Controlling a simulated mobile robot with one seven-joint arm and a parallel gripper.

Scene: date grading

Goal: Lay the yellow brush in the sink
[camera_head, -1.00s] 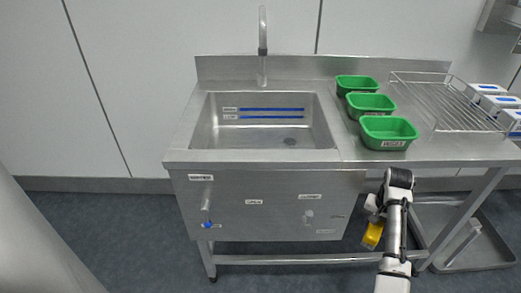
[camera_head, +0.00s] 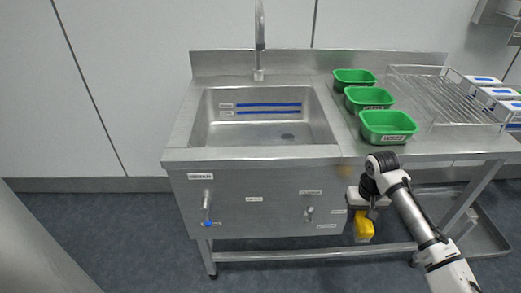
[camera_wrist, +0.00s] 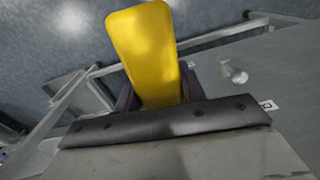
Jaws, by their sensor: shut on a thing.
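The yellow brush (camera_head: 364,227) is held by my gripper (camera_head: 366,208) in front of the sink unit, below the level of the worktop and right of the basin. In the wrist view the yellow brush (camera_wrist: 146,50) sticks out between the two dark fingers of my gripper (camera_wrist: 160,92), which is shut on it. Only a broad yellow part shows; bristles are not visible. The sink (camera_head: 205,137) is an empty-looking steel basin with a drain and blue lines on its back wall.
Three green trays (camera_head: 388,140) stand in a row on the worktop right of the sink. A wire rack (camera_head: 437,97) stands further right. A tap (camera_head: 259,45) rises behind the basin. Small taps and labels are on the front panel (camera_head: 260,215). A lower shelf lies under the right side.

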